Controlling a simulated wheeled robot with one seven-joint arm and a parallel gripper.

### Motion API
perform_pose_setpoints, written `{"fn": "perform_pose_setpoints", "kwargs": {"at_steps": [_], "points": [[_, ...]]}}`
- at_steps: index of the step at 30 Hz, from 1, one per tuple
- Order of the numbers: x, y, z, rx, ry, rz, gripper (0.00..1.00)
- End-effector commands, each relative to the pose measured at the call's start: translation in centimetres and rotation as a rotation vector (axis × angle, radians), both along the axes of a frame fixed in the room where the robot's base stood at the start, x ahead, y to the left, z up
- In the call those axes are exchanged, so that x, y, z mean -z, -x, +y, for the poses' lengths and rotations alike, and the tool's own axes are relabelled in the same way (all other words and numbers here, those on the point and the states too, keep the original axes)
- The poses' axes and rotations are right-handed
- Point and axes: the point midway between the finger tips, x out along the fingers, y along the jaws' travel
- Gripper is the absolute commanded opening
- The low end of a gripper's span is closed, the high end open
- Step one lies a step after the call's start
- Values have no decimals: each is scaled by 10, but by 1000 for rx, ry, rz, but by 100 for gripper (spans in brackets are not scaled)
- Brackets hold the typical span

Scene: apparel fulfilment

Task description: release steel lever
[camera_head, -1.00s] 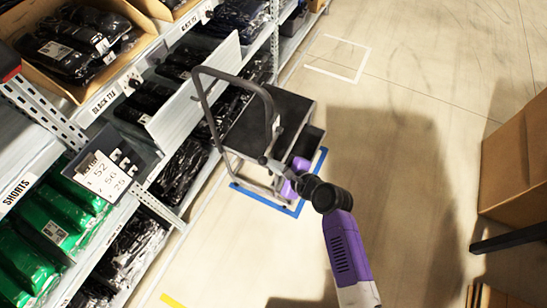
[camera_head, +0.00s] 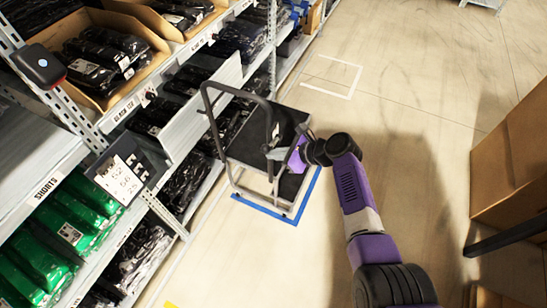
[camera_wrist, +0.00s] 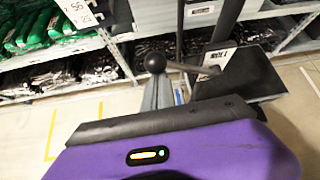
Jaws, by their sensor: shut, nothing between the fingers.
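The steel lever (camera_wrist: 190,67) shows in the wrist view as a thin rod with a dark ball knob (camera_wrist: 155,62) at its left end. The rod runs right towards a dark upright of the cart. My gripper (camera_wrist: 157,80) is shut and empty, its grey fingers pointing at the knob. The fingertips overlap the knob in the picture; I cannot tell whether they touch. In the head view my gripper (camera_head: 278,154) is beside the handle side of the cart (camera_head: 262,128), and the lever is too small or hidden to make out there.
Shelving with bagged clothes (camera_head: 75,215) lines the left. The cart stands within a blue floor outline (camera_head: 262,208). Cardboard boxes (camera_head: 510,165) and a dark bar (camera_head: 505,236) are on the right. The floor between is clear.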

Motion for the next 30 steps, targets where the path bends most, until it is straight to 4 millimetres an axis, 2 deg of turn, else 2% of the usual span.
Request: {"fn": "perform_pose_setpoints", "kwargs": {"at_steps": [20, 23, 29, 30], "points": [[-5, -4, 0, 2, -3, -7, 0], [3, -1, -3, 3, -4, -5, 0], [40, 13, -14, 3, 0, 3, 0], [36, 14, -19, 4, -1, -2, 0]]}}
